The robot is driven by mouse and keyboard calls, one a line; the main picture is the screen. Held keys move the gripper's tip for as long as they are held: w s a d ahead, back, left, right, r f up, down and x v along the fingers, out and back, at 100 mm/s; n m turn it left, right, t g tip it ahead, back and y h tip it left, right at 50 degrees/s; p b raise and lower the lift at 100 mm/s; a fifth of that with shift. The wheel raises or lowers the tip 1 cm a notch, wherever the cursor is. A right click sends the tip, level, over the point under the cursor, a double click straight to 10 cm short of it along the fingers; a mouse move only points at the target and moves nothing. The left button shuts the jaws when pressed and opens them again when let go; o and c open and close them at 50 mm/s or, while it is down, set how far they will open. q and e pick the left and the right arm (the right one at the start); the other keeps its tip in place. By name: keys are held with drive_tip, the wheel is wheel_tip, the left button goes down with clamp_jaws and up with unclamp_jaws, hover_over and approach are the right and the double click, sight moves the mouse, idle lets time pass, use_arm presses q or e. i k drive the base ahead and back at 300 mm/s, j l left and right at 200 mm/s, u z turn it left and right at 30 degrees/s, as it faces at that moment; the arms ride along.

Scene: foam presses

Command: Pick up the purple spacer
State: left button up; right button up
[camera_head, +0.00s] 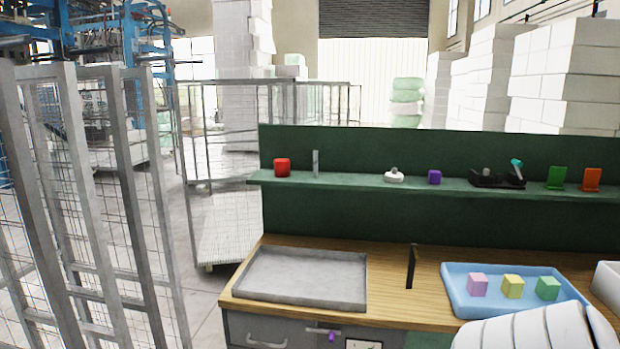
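A light purple block (477,285) sits at the left in the blue tray (455,302) on the wooden bench top. A smaller, darker purple cube (435,177) stands on the green shelf above. I cannot tell from the picture which of the two is called the spacer. Neither of my grippers is in view. A white rounded arm part of mine covers the lower right, in front of the tray's near edge.
A yellow block (512,286) and a green block (547,288) share the blue tray. An empty grey tray (303,278) lies at left on the bench. A black upright divider (411,267) stands between the trays. The shelf (350,181) holds several small items. Wire cages stand left.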

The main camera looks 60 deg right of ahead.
sight(435, 177)
drive_tip(key=z, duration=2.55)
drive_tip(key=i+l+u, duration=0.1)
drive_tip(key=u, duration=0.3)
drive_tip(key=i+l+u, duration=0.2)
drive_tip(key=u, duration=0.2)
drive_tip(key=i+l+u, duration=0.15)
drive_tip(key=u, duration=0.3)
drive_tip(key=i+l+u, duration=0.1)
drive_tip(key=l, duration=0.25)
drive_tip(key=i+l+u, duration=0.1)
drive_tip(key=l, duration=0.3)
drive_tip(key=l+u, duration=0.15)
drive_tip(key=l, duration=0.2)
drive_tip(key=i, duration=0.05)
